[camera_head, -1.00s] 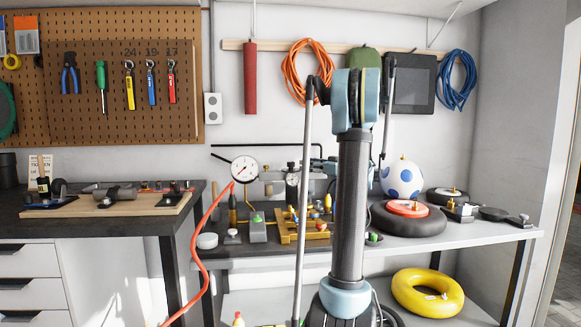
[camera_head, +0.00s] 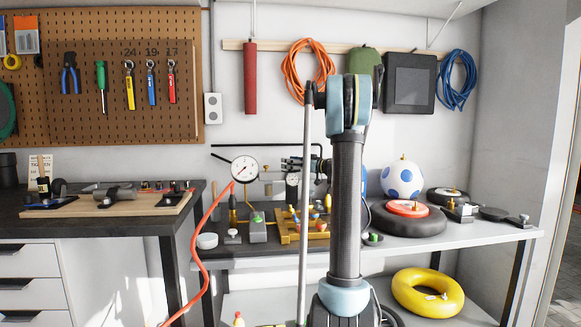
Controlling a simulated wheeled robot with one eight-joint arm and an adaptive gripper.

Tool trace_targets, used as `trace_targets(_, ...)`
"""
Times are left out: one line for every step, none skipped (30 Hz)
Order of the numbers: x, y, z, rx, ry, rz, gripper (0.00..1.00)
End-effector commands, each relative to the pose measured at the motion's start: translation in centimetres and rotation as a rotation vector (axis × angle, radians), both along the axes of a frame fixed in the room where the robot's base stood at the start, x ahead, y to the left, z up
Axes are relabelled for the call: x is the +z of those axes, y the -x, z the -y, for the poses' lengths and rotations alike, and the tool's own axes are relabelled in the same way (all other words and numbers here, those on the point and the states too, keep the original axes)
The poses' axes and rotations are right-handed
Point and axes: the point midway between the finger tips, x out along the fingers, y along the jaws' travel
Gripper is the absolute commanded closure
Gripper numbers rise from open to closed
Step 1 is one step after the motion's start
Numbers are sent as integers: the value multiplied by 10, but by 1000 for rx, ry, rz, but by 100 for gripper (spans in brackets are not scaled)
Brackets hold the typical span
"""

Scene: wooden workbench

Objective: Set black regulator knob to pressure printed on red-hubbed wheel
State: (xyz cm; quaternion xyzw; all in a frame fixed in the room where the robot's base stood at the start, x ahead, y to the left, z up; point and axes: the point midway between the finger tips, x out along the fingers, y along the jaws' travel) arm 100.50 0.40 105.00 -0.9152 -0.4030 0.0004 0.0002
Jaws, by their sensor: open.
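The red-hubbed wheel (camera_head: 432,224) lies flat on the right of the grey bench, a black tyre around a red hub; any printed pressure is too small to read. A small gauge (camera_head: 292,180) sits on the regulator assembly at the back of the bench, left of my arm. My gripper (camera_head: 285,163) is open and points left, just above this small gauge. The black knob cannot be made out clearly; the gripper overlaps that area. I cannot tell whether the fingers touch it. A larger white dial gauge (camera_head: 244,169) stands to the left.
A red hose (camera_head: 196,247) hangs at the bench's left end. A wooden block with brass fittings (camera_head: 289,238) stands in front of the regulator. A yellow ring (camera_head: 428,292) lies on the lower shelf.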

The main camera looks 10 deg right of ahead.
Motion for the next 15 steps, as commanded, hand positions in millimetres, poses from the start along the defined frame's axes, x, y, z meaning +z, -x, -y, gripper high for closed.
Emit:
trace_targets(0, 0, 0, 0, 0, 0, 51)
trace_targets(0, 0, 0, 0, 0, 0, 58)
trace_targets(0, 0, 0, 0, 0, 0, 67)
trace_targets(0, 0, 0, 0, 0, 0, 74)
trace_targets(0, 0, 0, 0, 0, 0, 81)
trace_targets(0, 0, 0, 0, 0, 0, 90)
trace_targets(0, 0, 0, 0, 0, 0, 94)
trace_targets(0, 0, 1, 0, 0, 0, 94)
trace_targets(0, 0, 1, -1, 0, 0, 94)
trace_targets(0, 0, 1, -1, 0, 0, 94)
trace_targets(0, 0, 1, -2, 0, 0, 94)
trace_targets(0, 0, 1, -6, 0, 0, 94)
trace_targets(0, 0, 1, -11, 0, 0, 94)
trace_targets(0, 1, 1, -19, 0, 0, 94)
trace_targets(0, 1, 1, -31, 0, 0, 94)
